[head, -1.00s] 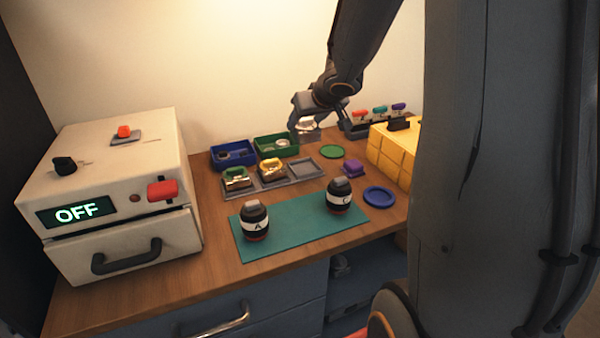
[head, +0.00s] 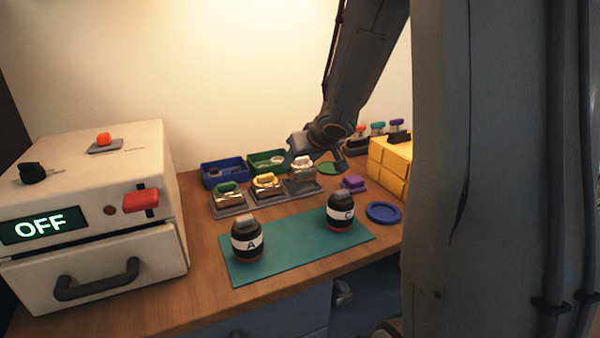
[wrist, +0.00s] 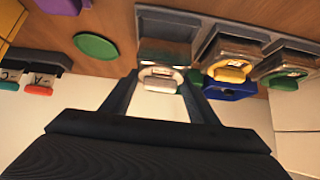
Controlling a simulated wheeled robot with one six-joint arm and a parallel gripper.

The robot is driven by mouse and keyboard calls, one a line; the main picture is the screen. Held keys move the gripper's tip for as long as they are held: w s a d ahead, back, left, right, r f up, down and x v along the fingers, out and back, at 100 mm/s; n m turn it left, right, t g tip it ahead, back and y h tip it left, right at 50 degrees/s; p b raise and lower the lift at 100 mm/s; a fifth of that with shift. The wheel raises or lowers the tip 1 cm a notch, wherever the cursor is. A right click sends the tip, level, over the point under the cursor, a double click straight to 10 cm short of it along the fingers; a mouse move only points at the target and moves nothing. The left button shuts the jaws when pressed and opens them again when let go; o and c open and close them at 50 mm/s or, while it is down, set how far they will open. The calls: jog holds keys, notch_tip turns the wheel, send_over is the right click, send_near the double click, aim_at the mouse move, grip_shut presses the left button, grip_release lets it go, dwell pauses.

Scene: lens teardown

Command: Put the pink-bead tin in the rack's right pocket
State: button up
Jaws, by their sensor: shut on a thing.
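My gripper (head: 306,153) is shut on a metal tin (head: 302,177) with a pale, nearly white handle or bead on top. The wrist view shows the tin (wrist: 165,53) between both fingers, with its pale top (wrist: 160,82) towards me. The tin is at the right pocket of the grey rack (head: 234,211), upright. I cannot tell whether it rests on the pocket floor or is slightly above. The rack's left pocket holds a tin with a green top (head: 228,188), the middle one a tin with a yellow top (head: 265,181).
A blue bin (head: 225,180) and a green bin (head: 262,168) stand behind the rack. Jars A (head: 247,240) and C (head: 340,212) stand on the teal mat (head: 295,240). A purple block (head: 352,185) and yellow drawers (head: 388,165) lie to the right. A boxy machine reading OFF (head: 95,210) fills the left.

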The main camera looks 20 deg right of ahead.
notch_tip(320, 180, down, 2)
jog(key=shift+f+b, duration=0.25)
jog(key=shift+b, duration=0.55)
jog(key=shift+f, duration=0.2)
jog(key=shift+c, duration=1.3)
jog(key=o, duration=1.5)
jog(key=p+v, duration=0.6)
jog(key=v, duration=0.6)
jog(key=shift+p, duration=0.3)
jog(key=shift+a, duration=0.1)
